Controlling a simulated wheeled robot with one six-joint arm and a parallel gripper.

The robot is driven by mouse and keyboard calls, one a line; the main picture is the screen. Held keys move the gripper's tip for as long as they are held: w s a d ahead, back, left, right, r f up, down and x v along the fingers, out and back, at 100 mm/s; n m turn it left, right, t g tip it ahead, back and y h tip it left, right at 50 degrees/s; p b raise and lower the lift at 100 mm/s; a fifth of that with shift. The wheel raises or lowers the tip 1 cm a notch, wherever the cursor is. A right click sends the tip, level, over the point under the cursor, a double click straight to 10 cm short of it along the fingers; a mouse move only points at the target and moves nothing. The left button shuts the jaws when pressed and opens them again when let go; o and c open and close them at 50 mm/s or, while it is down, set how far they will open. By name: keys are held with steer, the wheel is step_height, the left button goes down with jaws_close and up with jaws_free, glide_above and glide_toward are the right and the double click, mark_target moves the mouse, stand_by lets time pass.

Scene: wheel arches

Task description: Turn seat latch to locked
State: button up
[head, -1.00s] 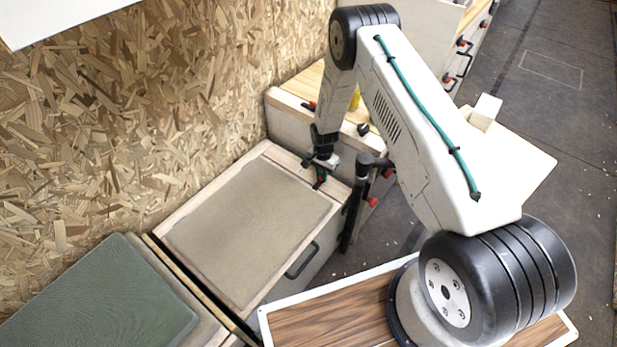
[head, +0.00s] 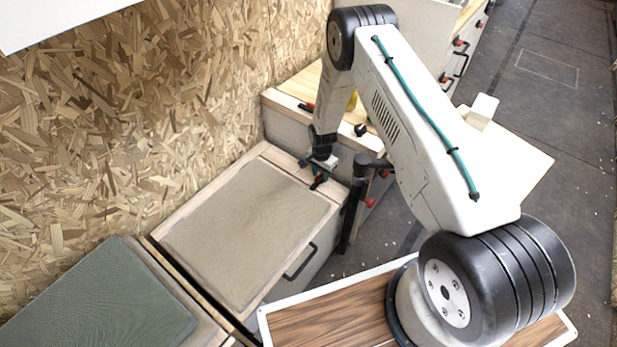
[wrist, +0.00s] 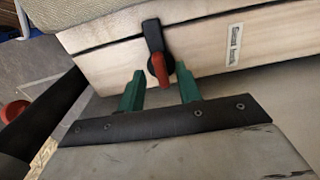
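The seat latch shows in the wrist view as a black lever (wrist: 154,38) with a red end (wrist: 160,68), mounted on the pale wooden edge of a box. The lever hangs down, slightly tilted. My gripper (wrist: 162,86) has two green fingers standing apart, with the latch's red end between their tips. I see gaps on both sides, so no firm grip shows. In the head view my gripper (head: 318,182) is at the far end of the seat box with the beige cushion (head: 240,235). The latch cannot be made out there.
A small label (wrist: 234,46) is right of the latch. In the head view a green cushion (head: 100,300) lies at lower left, a chipboard wall (head: 150,120) rises behind, and a wooden-topped cabinet (head: 300,88) stands beyond my gripper. Grey floor is open at the right.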

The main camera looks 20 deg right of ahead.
mark_target(321, 177)
steer(key=shift+a, duration=0.15)
step_height(321, 177, up, 8)
steer(key=shift+f, duration=0.1)
stand_by(0.6)
steer(key=shift+s+n, duration=0.2)
steer(key=shift+n, duration=0.1)
steer(key=s+n+g, duration=0.2)
steer(key=s, duration=0.3)
steer(key=s+r+n+g, duration=0.15)
steer(key=s+r, duration=0.45)
steer(key=r, duration=0.6)
steer(key=s+a+r+n, duration=0.1)
steer(key=s+r+n, duration=0.3)
steer(key=r, duration=0.7)
steer(key=s+r+n, duration=0.1)
steer(key=s+r, duration=0.6)
steer(key=r, duration=0.5)
steer(key=s+r+n+t, duration=0.2)
steer(key=s+r+t, duration=0.2)
steer(key=s+r, duration=1.2)
steer(key=s, duration=0.2)
steer(key=shift+s+a+t, duration=0.3)
steer(key=shift+s+t, duration=0.05)
